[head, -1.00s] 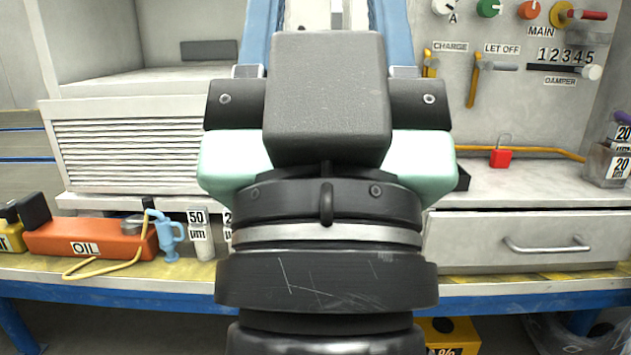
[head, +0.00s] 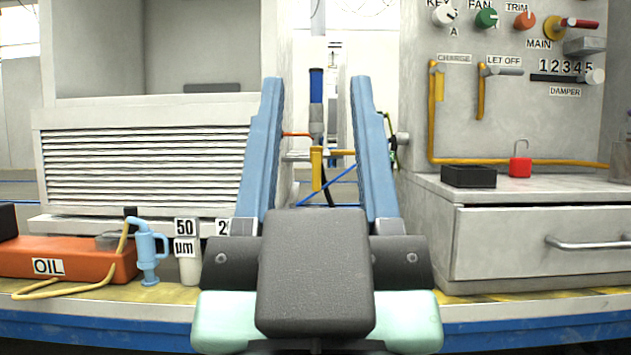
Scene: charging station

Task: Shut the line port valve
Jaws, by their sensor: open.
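No label reading "line port" is legible, so I cannot tell for sure which part is its valve. A yellow lever handle (head: 317,168) hangs down at the centre, in the gap between my fingers, with a short yellow bar reaching right from it. It sits by a vertical pipe with a dark blue upper part (head: 316,86). My gripper (head: 316,84) is open and empty, its two long blue fingers pointing away on either side of the pipe and lever. I cannot tell how far beyond the fingertips the lever is.
The right panel carries a CHARGE lever (head: 436,85), a LET OFF lever (head: 482,92) and a DAMPER slider (head: 592,76). A black box (head: 468,176) and red padlock (head: 520,167) rest above the drawer (head: 520,243). A louvred cabinet (head: 140,155) and orange OIL can (head: 70,260) are left.

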